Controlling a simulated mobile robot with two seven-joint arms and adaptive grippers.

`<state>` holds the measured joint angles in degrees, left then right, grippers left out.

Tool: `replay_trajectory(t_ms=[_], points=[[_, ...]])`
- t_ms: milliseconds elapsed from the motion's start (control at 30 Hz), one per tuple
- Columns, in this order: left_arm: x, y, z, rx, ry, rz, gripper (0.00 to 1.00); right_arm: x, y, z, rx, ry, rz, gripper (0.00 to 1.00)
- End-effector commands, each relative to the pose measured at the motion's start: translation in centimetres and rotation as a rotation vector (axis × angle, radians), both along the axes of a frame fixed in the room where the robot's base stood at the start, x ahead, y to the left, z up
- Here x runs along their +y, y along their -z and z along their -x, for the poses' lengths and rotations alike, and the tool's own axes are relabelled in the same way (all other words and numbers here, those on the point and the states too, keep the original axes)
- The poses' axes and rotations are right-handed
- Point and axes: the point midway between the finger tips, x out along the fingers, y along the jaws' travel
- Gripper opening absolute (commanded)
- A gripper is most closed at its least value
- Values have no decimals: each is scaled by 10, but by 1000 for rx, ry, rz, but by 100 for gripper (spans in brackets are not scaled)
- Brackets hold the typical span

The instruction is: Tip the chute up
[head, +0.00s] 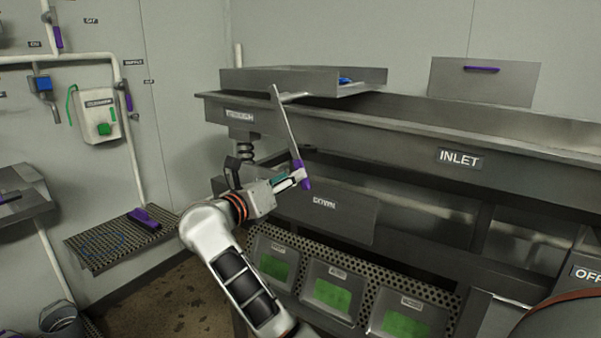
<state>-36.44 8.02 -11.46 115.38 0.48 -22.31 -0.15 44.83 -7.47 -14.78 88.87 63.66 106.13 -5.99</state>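The chute appears to be the shallow grey metal tray (250,80) lying nearly level on top of the long trough; a small blue item (345,80) shows in it. A long grey lever (285,118) slants down from the tray's front to a purple grip (305,184), near a panel marked DOWN (345,215). The far finger is hidden, so I cannot tell whether the gripper is closed on the grip.
The trough (400,122), marked INLET, runs to the right. Bins with green contents (333,296) stand below on a perforated shelf. A perforated shelf (110,240) with a purple-handled item juts out at left. A panel with a purple handle (485,82) stands behind the trough.

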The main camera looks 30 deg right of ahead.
Motion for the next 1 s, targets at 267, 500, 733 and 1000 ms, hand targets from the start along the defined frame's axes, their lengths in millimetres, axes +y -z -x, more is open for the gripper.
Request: replay_trajectory(t_ms=[267,500,733,1000], points=[[0,-3,-5,-9,-1,1,46,-40,-1,-16,-1,3,4,33],[0,-4,-7,-13,-1,1,46,-53,-1,-21,0,2,3,33],[0,-4,-6,-11,-1,2,46,-53,-1,-21,0,1,3,33],[0,-1,-1,-1,0,1,46,-53,0,-21,0,1,3,0]])
